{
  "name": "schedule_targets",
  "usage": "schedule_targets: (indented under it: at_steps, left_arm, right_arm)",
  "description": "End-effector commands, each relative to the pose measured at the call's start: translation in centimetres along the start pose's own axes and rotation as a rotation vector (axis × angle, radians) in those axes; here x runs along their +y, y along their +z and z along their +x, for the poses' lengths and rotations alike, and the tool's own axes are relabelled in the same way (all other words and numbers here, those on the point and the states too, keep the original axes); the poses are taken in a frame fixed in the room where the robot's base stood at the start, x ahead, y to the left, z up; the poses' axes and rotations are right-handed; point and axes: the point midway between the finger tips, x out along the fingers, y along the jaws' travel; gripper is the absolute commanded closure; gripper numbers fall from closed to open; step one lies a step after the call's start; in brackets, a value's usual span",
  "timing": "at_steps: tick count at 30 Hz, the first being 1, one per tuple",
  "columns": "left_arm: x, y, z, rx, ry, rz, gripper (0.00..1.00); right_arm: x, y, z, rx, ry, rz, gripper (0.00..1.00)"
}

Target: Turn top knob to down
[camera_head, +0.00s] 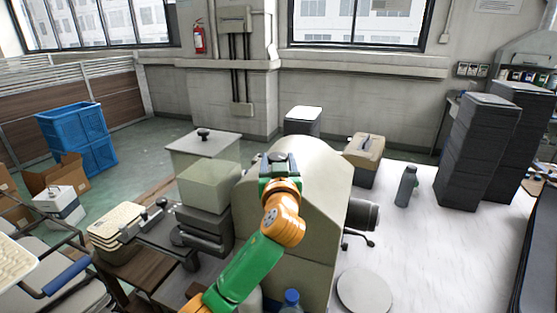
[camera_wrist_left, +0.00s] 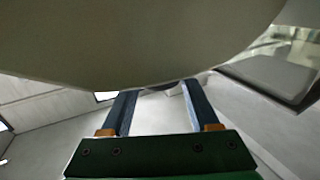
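A tall beige panel housing (camera_head: 318,185) with a rounded top stands at the centre of the head view. My left gripper (camera_head: 279,160) is at its upper left, with the green and orange arm in front. In the left wrist view, the beige surface (camera_wrist_left: 140,45) fills the top. The two dark blue fingers of my left gripper (camera_wrist_left: 158,98) are apart. A small dark rounded part (camera_wrist_left: 160,86), possibly the knob, shows between the fingertips, mostly hidden by the beige surface. I cannot tell whether the fingers touch it. The knob's setting is not visible. My right gripper is not in view.
A pale box with a black knob (camera_head: 203,133) stands behind left. A beige block on grey trays (camera_head: 205,222) stands close on the left. A grey bottle (camera_head: 406,186) and dark stacks (camera_head: 475,150) are at right.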

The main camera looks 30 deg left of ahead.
Motion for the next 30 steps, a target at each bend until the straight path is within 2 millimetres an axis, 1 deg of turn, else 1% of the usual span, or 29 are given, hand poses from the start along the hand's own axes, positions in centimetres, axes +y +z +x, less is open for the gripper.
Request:
schedule_targets:
  at_steps: [1,2,3,6,8,11,15,18,23,30]
  left_arm:
    - [0.0,0.0,0.0,0.000,0.000,0.000,0.55]
    - [0.0,0.0,0.0,0.000,0.000,0.000,0.63]
    - [0.0,0.0,0.0,0.000,0.000,0.000,0.73]
    - [0.0,0.0,0.0,0.000,0.000,0.000,0.97]
    - [0.0,0.1,0.0,0.000,-0.006,-0.001,0.97]
    - [0.2,0.5,0.1,-0.001,-0.067,-0.006,0.97]
    - [0.6,0.9,0.1,-0.004,-0.235,-0.007,0.97]
    - [0.7,0.6,0.2,-0.004,-0.324,-0.004,0.97]
    - [0.7,0.2,0.1,-0.001,-0.394,-0.001,0.97]
    - [0.7,0.0,0.1,0.000,-0.403,0.000,0.97]
  right_arm:
    - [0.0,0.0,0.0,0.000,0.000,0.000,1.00]
    - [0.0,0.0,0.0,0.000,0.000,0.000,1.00]
    - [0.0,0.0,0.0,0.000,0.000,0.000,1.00]
    - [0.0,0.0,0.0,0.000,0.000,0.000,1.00]
    - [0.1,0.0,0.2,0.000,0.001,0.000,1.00]
    - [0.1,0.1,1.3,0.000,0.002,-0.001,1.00]
    - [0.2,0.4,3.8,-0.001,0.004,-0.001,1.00]
    - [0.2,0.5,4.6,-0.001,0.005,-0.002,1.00]
    - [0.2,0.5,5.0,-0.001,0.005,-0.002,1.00]
    - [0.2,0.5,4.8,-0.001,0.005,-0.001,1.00]
